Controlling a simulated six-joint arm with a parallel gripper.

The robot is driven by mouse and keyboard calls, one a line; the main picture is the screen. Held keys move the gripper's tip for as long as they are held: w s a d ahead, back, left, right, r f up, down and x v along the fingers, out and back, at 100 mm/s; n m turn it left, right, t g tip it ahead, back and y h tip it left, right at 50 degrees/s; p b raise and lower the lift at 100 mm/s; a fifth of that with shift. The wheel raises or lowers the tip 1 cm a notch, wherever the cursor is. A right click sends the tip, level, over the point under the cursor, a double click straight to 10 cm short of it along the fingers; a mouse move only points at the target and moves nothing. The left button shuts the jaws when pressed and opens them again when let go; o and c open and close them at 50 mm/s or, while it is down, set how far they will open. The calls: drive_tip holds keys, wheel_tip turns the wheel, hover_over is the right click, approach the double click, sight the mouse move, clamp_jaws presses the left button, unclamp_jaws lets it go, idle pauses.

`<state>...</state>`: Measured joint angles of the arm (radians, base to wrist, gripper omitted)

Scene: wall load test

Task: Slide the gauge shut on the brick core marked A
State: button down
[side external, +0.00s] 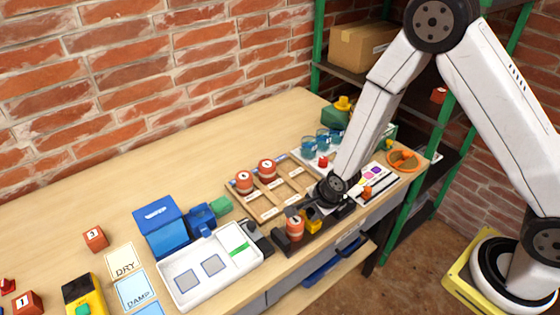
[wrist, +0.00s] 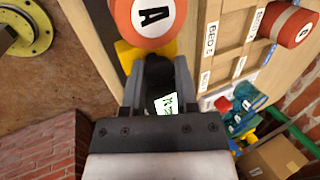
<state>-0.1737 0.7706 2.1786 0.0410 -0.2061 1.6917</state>
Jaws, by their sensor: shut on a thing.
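The brick core marked A (side external: 294,229) is an orange cylinder with a white top label. It stands in the dark gauge (side external: 282,243) near the front edge of the bench. In the wrist view, core A (wrist: 148,16) shows its letter just beyond my fingertips. The gauge's yellow slider (side external: 312,222) is right of the core; it also shows in the wrist view (wrist: 126,56). Whether the slider touches the core I cannot tell.
A wooden rack (side external: 264,207) with labelled beds holds two more orange cores (side external: 244,182) behind the gauge. A white tray (side external: 212,268) lies left of it. Blue cups (side external: 308,147) and a white card (side external: 381,184) lie to the right. The back left bench is clear.

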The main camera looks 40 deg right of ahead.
drive_tip(key=shift+w+a+r, duration=0.1)
drive_tip(key=shift+w+a, duration=0.05)
drive_tip(key=shift+a, duration=1.05)
drive_tip(key=shift+c, duration=2.2)
unclamp_jaws()
drive_tip(key=shift+s, duration=0.25)
drive_tip(key=shift+d+r+n, duration=0.25)
drive_tip(key=shift+r+n, duration=0.15)
drive_tip(key=shift+r, duration=0.05)
drive_tip(key=s+d+r+n+g, duration=0.1)
drive_tip(key=s+d+r+n, duration=0.3)
drive_tip(key=r+n, duration=0.3)
drive_tip(key=s+d+r+n+g, duration=0.1)
drive_tip(key=s+d+r+n, duration=0.3)
drive_tip(key=s+r+n, duration=0.3)
drive_tip(key=r+n, duration=0.1)
drive_tip(key=n, duration=0.2)
drive_tip(key=shift+s+d+h, duration=0.25)
drive_tip(key=shift+d+h, duration=0.1)
drive_tip(key=shift+h, duration=0.05)
